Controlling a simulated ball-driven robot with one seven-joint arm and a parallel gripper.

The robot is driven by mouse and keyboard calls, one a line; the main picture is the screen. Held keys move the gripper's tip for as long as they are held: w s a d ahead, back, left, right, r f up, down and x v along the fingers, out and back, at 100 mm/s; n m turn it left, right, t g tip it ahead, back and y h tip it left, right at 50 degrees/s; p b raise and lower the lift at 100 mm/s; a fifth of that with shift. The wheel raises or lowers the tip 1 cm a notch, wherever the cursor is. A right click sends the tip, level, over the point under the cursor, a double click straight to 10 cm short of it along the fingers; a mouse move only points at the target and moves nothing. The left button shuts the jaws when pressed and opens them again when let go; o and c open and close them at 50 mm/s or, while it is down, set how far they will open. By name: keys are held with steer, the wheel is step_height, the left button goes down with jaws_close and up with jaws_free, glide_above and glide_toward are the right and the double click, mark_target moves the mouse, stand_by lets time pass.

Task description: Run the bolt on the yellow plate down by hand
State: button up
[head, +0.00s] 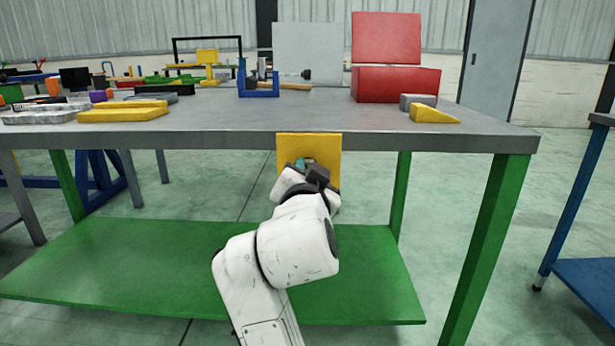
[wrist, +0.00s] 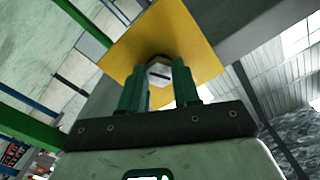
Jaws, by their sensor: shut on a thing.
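The yellow plate (head: 323,146) hangs upright on the front edge of the grey workbench, below the top. It also fills the upper middle of the wrist view (wrist: 140,45). The bolt (wrist: 158,72) shows in the wrist view as a pale head against the plate. My gripper (wrist: 160,84) has its green fingers on either side of the bolt head, shut on it. In the head view, my gripper (head: 304,164) is at the plate's lower left part, and my wrist hides the bolt there. How far the bolt sits in the plate cannot be told.
The grey bench top (head: 330,120) overhangs just above my gripper. A green lower shelf (head: 120,262) and green legs (head: 497,240) are below and beside my arm. A red toolbox (head: 396,84), yellow blocks (head: 122,111) and a blue vise (head: 257,82) stand on the bench.

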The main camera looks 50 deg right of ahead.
steer(key=shift+r, duration=0.1)
steer(key=o, duration=1.1)
steer(key=shift+c, duration=0.2)
steer(key=shift+s+a, duration=0.1)
steer(key=p+v, duration=0.2)
steer(key=v, duration=0.8)
steer(key=shift+s+a, duration=0.25)
